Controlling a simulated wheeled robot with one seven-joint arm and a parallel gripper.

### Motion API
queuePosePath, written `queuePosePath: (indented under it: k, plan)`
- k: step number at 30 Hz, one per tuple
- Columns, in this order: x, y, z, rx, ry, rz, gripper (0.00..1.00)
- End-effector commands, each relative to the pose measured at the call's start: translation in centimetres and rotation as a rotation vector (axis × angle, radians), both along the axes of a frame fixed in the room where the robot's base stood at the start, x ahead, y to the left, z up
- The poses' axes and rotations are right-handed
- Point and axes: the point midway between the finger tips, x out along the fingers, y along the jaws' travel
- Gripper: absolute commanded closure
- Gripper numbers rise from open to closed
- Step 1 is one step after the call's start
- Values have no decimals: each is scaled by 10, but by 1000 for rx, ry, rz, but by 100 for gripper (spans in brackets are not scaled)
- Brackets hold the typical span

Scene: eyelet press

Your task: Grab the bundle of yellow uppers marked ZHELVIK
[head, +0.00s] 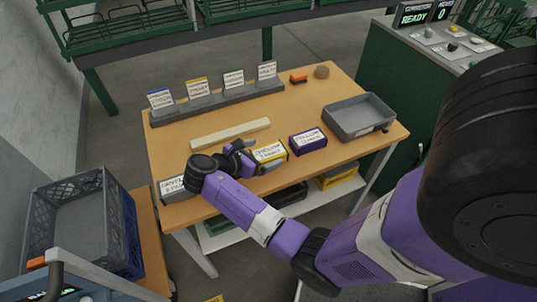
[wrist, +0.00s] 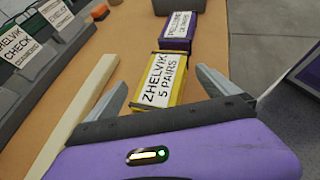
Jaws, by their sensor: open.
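The yellow bundle (head: 280,146) lies on the table, left of a purple bundle. In the wrist view the yellow bundle (wrist: 158,92) shows a white label reading ZHELVIK 5 PAIRS. My gripper (head: 257,157) is open and low over the table at the bundle's near left end. In the wrist view my gripper's (wrist: 160,77) two fingers stand apart, one on each side of the bundle. Gaps to the bundle show in that view; whether either finger touches it I cannot tell.
The purple bundle (head: 307,141) lies just beyond, and a grey tray (head: 358,123) is at the right. A pale bar (head: 230,134) lies behind my gripper. A grey card rack (head: 215,104) lines the back. A grey bundle (head: 172,188) sits at the left edge.

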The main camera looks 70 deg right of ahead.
Motion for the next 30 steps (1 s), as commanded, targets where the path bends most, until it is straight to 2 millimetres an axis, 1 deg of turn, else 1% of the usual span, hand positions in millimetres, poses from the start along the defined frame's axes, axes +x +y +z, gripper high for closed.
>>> queuePosePath:
  k: [3,10,14,15,17,18,20,21,23,24,30]
  plan:
    - [-3,-6,-4,0,1,0,1]
    - [-4,-7,-5,0,0,1,1]
    - [-4,-7,-5,0,0,1,27]
    - [-4,-7,-5,0,0,1,35]
    - [-3,-7,-5,0,0,1,46]
    - [-4,-7,-5,0,0,1,54]
    - [-4,-6,-5,1,1,2,66]
    - [-4,-6,-5,2,1,1,74]
    - [-4,-6,-6,2,1,1,86]
    - [-4,-6,-6,2,2,1,88]
    - [-4,-6,-6,2,2,1,88]
